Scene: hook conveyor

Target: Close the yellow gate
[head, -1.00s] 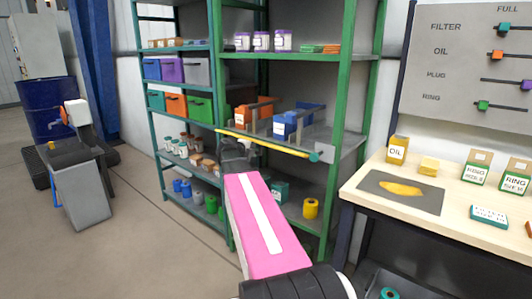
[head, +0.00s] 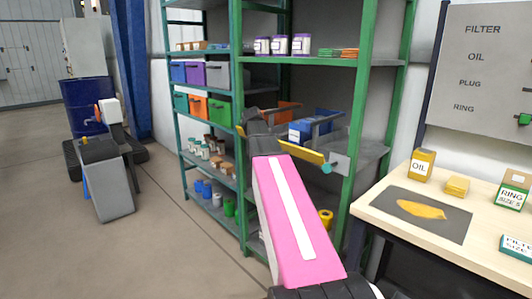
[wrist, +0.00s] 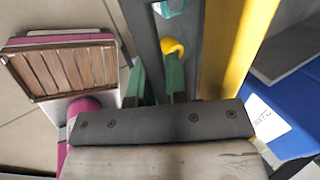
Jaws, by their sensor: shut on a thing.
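The yellow gate (head: 309,155) is a narrow yellow bar across the front of a grey shelf in the green rack. A teal knob (head: 326,168) shows near its right end. My gripper (head: 264,118) overlaps the gate and hides its middle in the head view. In the wrist view the gate's yellow face (wrist: 238,45) runs upward beside a dark grey strip. My gripper's green fingers (wrist: 160,85) are shut around part of this strip, near a small yellow peg (wrist: 172,47). The exact contact is hard to see.
A blue bin (head: 310,128) and an orange bin (head: 289,112) stand on the shelf behind the gate. A workbench (head: 440,243) with an oil box (head: 420,165) is at the right.

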